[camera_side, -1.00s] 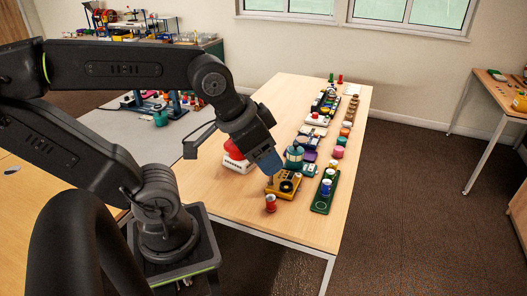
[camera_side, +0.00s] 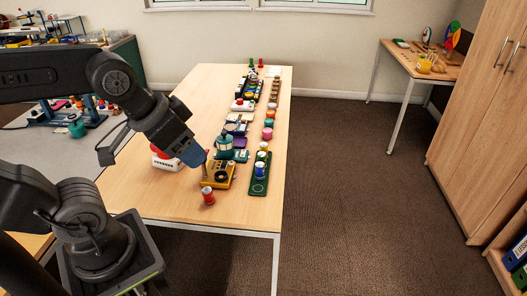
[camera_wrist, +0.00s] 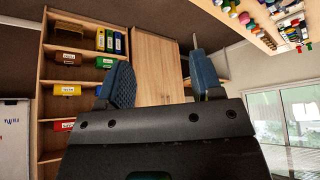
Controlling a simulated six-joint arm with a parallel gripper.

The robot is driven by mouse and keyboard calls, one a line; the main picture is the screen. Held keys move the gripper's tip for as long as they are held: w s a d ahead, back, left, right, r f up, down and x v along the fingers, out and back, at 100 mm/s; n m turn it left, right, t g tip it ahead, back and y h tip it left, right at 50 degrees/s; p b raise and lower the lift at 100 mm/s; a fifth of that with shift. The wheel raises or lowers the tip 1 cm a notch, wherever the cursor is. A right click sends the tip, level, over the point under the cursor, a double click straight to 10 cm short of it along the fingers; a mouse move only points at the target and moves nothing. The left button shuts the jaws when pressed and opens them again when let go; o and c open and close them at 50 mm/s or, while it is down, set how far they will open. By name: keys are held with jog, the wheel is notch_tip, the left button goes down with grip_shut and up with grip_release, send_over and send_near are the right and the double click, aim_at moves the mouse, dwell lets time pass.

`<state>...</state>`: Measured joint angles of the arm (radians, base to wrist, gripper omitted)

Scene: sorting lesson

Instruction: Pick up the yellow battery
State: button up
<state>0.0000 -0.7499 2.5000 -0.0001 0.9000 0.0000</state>
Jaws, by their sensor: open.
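I cannot pick out a yellow battery for certain in either view. A yellow device (camera_side: 226,184) with a dark round part lies left of the tray. My gripper (camera_side: 195,154) is over the table, just behind and left of the yellow device in the side view. In the wrist view, its two blue fingers (camera_wrist: 163,80) stand wide apart with nothing between them.
A red cylinder (camera_side: 208,196) stands near the table's front edge. A red-and-white object (camera_side: 165,160) sits left of my gripper, and a teal cylinder (camera_side: 224,145) behind the yellow device. More small items line the right side. The table's front left (camera_side: 150,200) is clear.

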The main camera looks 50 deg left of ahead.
jog(key=shift+o, duration=0.4)
jog(key=n+g+y, duration=0.2)
jog(key=n+y, duration=0.1)
jog(key=n, duration=0.4)
send_over(263, 145)
jog(key=s+d, duration=0.3)
jog(key=s, duration=0.1)
notch_tip(263, 145, down, 22)
jog(key=x, duration=0.8)
jog(key=shift+w+d, duration=0.1)
jog(key=shift+d, duration=0.05)
jog(key=shift+x, duration=2.9)
